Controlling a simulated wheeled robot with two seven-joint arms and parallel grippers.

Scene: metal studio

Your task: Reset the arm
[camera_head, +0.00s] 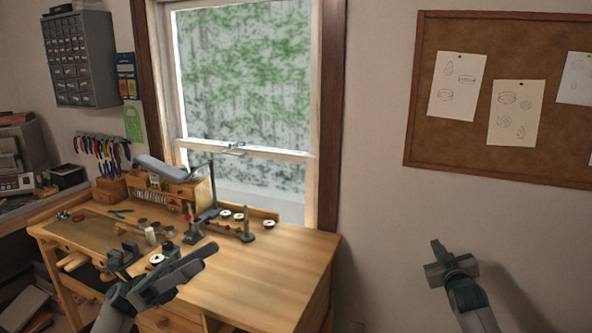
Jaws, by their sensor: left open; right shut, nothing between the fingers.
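My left gripper (165,266) is open and empty. In the head view it shows in front of the wooden workbench (270,268), over the bench's front part, with the arm coming up from the lower left. My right gripper (436,247) is shut with nothing in it. It is raised in front of the bare wall at the right, clear of the bench, with its arm coming up from the lower right edge.
Small tools, spools and holders (240,218) stand at the bench's back and left. The bench's right half is bare. Behind are a window (245,90), a cork board (440,35) and a drawer cabinet (78,60). Free room surrounds my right gripper.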

